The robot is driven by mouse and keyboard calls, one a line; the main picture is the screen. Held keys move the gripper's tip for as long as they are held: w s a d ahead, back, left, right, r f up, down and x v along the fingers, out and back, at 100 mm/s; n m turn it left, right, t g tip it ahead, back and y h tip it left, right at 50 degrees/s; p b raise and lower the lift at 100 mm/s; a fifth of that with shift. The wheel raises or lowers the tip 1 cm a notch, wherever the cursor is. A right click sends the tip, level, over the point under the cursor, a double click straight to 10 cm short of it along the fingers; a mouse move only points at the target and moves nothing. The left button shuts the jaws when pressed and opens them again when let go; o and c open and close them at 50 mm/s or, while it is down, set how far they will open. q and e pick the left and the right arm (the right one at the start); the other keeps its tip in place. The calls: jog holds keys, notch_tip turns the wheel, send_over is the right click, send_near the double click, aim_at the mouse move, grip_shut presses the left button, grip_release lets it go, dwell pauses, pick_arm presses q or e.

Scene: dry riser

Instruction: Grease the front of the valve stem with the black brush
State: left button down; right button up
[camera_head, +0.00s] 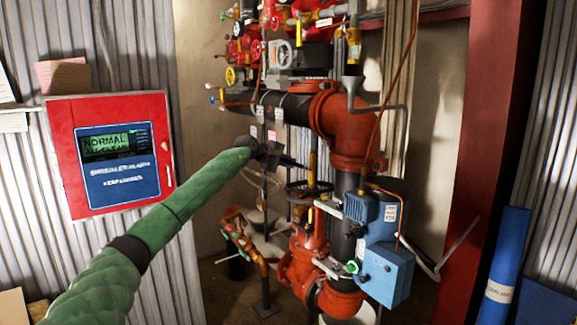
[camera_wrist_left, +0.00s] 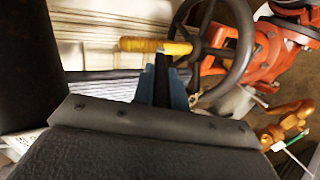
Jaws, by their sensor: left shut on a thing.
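The valve stem (camera_head: 312,163) is an upright yellow-brown rod above a dark handwheel (camera_head: 310,188) in the head view. In the left wrist view the stem (camera_wrist_left: 150,45) lies across the picture and meets the handwheel (camera_wrist_left: 245,50) hub. My left gripper (camera_head: 272,154) is just left of the stem. In the left wrist view its blue fingers (camera_wrist_left: 162,85) are shut on the slim black brush (camera_wrist_left: 162,72), which points at the stem. The brush's far end appears at or very near the stem; I cannot tell whether they touch. My right gripper is not in view.
Red pipework (camera_head: 345,125) stands behind and around the stem. A blue actuator box (camera_head: 385,270) hangs at lower right. A red alarm panel (camera_head: 72,200) is on the left wall. A red column (camera_head: 465,150) and blue roll (camera_head: 502,260) stand at right.

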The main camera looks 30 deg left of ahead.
pick_arm(q)
jog(key=shift+r, duration=0.1)
jog(key=shift+r+p, duration=0.55)
jog(key=shift+r, duration=0.75)
jog(key=shift+r+p, duration=0.6)
jog(key=shift+r, duration=0.75)
jog(key=shift+f, duration=0.15)
jog(key=shift+f+b, duration=0.7)
jog(key=shift+f, duration=0.55)
jog(key=shift+f, duration=0.1)
jog(key=shift+f+b, duration=0.75)
jog(key=shift+f, duration=0.5)
